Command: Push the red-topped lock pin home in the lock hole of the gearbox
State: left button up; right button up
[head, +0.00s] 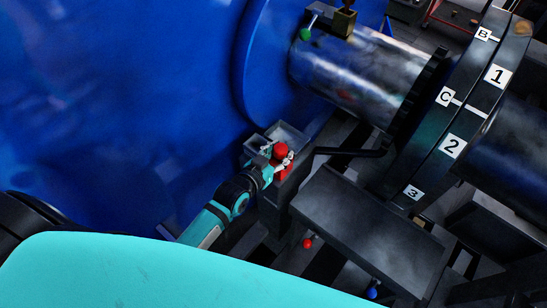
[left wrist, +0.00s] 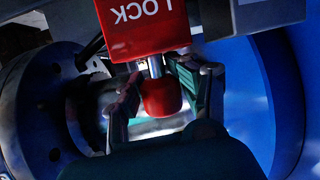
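The lock pin's round red top (head: 281,149) shows in the head view just above a red block (head: 284,173). In the left wrist view the red block (left wrist: 143,25) bears the upside-down word LOCK. A short bright shank runs between it and the pin's red top (left wrist: 161,96), so the pin is not flush with the block. My left gripper (head: 279,160) is at the pin. Its fingers (left wrist: 158,84) stand either side of the red top; whether they press on it cannot be told. The hole itself is hidden. My right gripper is not in view.
A grey open tray (head: 290,134) lies just behind the pin. A large blue housing (head: 130,90) fills the left. A metal shaft (head: 360,72) and a dark numbered ring (head: 450,115) stand to the right. A dark flat cover (head: 365,225) lies right of my gripper, with a black bar (head: 350,152) above it.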

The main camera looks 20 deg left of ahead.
pick_arm(q)
jog(key=v, duration=1.1)
jog(key=shift+s+r, duration=0.15)
jog(key=shift+s, duration=0.15)
jog(key=shift+a, duration=0.1)
jog(key=s+a+p, duration=0.3)
jog(key=s+a, duration=0.1)
jog(key=s, duration=0.7)
jog(key=shift+s, duration=0.1)
jog(key=s+a+f+g+y, duration=0.1)
jog(key=s+a+f+g, duration=0.15)
jog(key=f, duration=0.95)
jog(key=s+a+f+g+y, duration=0.1)
jog(key=s+f+g, duration=0.2)
jog(key=f, duration=0.9)
jog(key=s+d+f+g+y, duration=0.1)
jog(key=s+f+g, duration=0.6)
jog(key=s+f, duration=0.8)
jog(key=shift+s+d+f, duration=0.3)
jog(key=shift+d+f, duration=0.05)
jog(key=shift+f, duration=0.4)
